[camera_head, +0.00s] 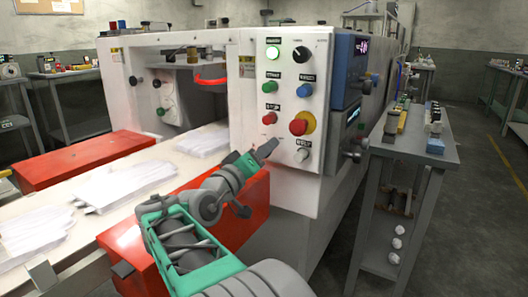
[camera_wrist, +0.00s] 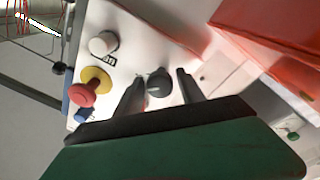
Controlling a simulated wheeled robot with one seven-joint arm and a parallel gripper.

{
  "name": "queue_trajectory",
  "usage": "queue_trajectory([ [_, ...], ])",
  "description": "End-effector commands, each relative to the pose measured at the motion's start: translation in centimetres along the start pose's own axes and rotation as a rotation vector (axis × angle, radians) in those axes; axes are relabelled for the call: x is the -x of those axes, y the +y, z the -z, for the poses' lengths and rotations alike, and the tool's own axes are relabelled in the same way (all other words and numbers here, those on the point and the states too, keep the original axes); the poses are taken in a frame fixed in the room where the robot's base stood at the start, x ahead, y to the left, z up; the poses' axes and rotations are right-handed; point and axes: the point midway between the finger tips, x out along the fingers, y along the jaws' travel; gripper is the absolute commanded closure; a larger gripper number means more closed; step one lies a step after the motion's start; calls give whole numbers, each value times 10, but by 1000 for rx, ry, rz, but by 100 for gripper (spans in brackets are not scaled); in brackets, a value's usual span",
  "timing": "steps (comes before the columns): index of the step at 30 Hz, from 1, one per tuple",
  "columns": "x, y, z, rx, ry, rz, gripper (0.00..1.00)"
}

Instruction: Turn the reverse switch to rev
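The reverse switch appears to be the dark rotary knob (camera_wrist: 158,86) on the white panel in the wrist view; no readable label confirms this. My gripper (camera_wrist: 158,82) is open, with one finger on each side of the knob and a visible gap to both. I cannot tell how far the fingertips are from the panel or which way the knob points.
The white control panel (camera_head: 285,72) carries a red emergency button (camera_head: 299,127) on a yellow disc, a white knob (camera_head: 302,155), a red button (camera_head: 268,117), and blue and green buttons. A red machine guard (camera_head: 235,215) lies below my gripper. A grey bench (camera_head: 420,150) stands right.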

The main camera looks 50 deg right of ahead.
Motion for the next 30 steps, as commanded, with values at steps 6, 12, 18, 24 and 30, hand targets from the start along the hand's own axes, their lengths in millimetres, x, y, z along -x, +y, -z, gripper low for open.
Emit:
queue_trajectory([
  [6,0,0,0,1,0,0,47],
  [12,8,0,1,2,1,2,47],
  [18,50,0,4,2,6,7,47],
  [24,75,-5,-4,-2,2,1,47],
  [30,78,1,0,-1,0,0,47],
])
